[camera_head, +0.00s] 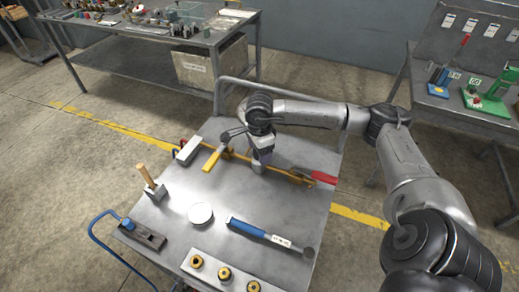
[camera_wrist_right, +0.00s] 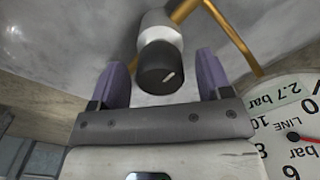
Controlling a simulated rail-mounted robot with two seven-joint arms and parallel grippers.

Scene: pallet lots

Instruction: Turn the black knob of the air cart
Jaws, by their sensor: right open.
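The black knob (camera_wrist_right: 161,68), with a white mark on its face, shows in the right wrist view on a pale grey valve body (camera_wrist_right: 160,28). A brass pipe (camera_wrist_right: 232,38) runs behind it. The knob appears between the two purple fingers of my right gripper (camera_head: 262,158), with a gap on each side. That gripper is open and points down over the yellow pipe (camera_head: 285,173) on the cart (camera_head: 180,240). In the head view the gripper hides the knob. A round line gauge (camera_wrist_right: 290,125) reading 2.7 bar is at the right of the wrist view. My left gripper is out of view.
Benches (camera_head: 150,50) stand behind and at right.

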